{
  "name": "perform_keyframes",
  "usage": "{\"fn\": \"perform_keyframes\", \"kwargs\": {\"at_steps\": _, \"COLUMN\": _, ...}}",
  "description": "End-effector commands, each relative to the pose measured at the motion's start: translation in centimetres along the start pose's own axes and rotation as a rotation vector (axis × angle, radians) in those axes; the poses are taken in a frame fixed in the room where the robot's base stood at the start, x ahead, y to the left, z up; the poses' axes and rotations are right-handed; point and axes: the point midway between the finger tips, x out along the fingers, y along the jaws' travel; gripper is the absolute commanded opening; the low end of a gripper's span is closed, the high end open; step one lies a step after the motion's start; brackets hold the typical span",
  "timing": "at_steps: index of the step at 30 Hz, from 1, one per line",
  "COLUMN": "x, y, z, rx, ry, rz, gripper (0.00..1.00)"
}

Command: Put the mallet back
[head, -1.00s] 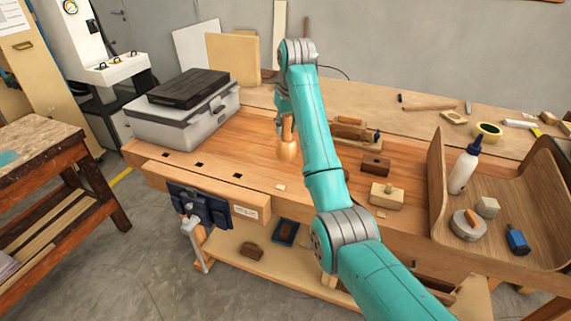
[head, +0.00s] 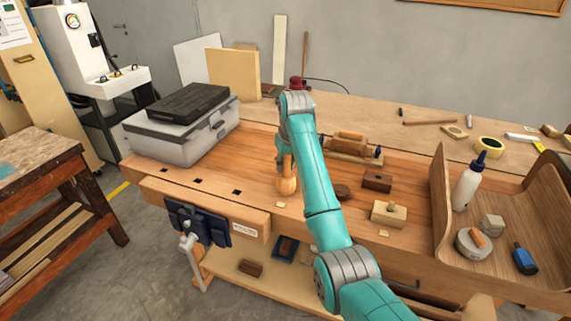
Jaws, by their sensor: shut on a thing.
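The mallet (head: 287,184) shows as a rounded light-wood piece hanging below the end of my arm, over the left-middle part of the workbench (head: 245,180). My gripper (head: 284,158) is shut on it, with its fingers mostly hidden by the arm. The mallet looks roughly upright, with its wide end down. I cannot tell whether it touches the bench top.
A grey toolbox (head: 185,135) with a black case (head: 190,100) stands left.

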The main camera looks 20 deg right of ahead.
Motion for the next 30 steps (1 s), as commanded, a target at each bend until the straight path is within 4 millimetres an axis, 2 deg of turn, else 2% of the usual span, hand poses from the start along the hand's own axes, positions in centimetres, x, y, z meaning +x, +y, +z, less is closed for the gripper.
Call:
{"fn": "perform_keyframes", "kwargs": {"at_steps": 10, "x": 0.2, "y": 0.0, "z": 0.0, "rx": 0.0, "ry": 0.002, "rz": 0.0, "gripper": 0.0}}
{"fn": "perform_keyframes", "kwargs": {"at_steps": 11, "x": 0.2, "y": 0.0, "z": 0.0, "rx": 0.0, "ry": 0.001, "rz": 0.0, "gripper": 0.37}}
{"fn": "perform_keyframes", "kwargs": {"at_steps": 13, "x": 0.2, "y": 0.0, "z": 0.0, "rx": 0.0, "ry": 0.001, "rz": 0.0, "gripper": 0.54}}
{"fn": "perform_keyframes", "kwargs": {"at_steps": 23, "x": 0.1, "y": 0.0, "z": 0.0, "rx": 0.0, "ry": 0.001, "rz": 0.0, "gripper": 0.54}}
{"fn": "perform_keyframes", "kwargs": {"at_steps": 26, "x": -0.5, "y": 0.0, "z": -0.3, "rx": 0.0, "ry": 0.003, "rz": 0.0, "gripper": 0.54}}
{"fn": "perform_keyframes", "kwargs": {"at_steps": 30, "x": -2.4, "y": -0.1, "z": -1.1, "rx": 0.0, "ry": 0.004, "rz": 0.001, "gripper": 0.54}}
